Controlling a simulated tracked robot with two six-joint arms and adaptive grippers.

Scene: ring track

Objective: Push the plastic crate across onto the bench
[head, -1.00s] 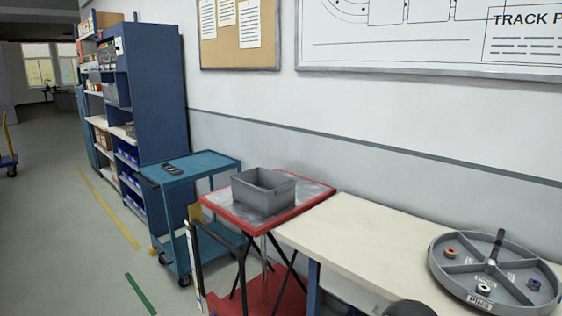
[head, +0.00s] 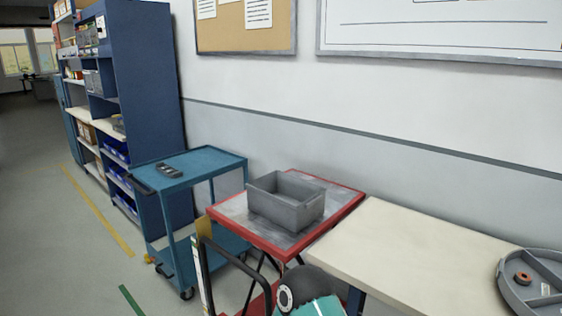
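The grey plastic crate (head: 286,211) sits upright on the grey top of a red-rimmed lift table (head: 230,209), near its middle. It looks empty from this angle, though part of its floor is hidden. The cream-topped bench (head: 400,255) stands to the right, its left end close against the table's right edge. Neither of my grippers is in view. A dark rounded part with a white ring and a teal piece, apparently part of one of my arms, shows at the bottom centre, below the crate and apart from it.
A grey round divided tray (head: 520,300) with small rings lies on the bench's right end. The bench top between is clear. A blue trolley (head: 200,168) holding a dark handheld device (head: 168,170) stands left of the lift table. A black push handle (head: 205,270) rises in front.

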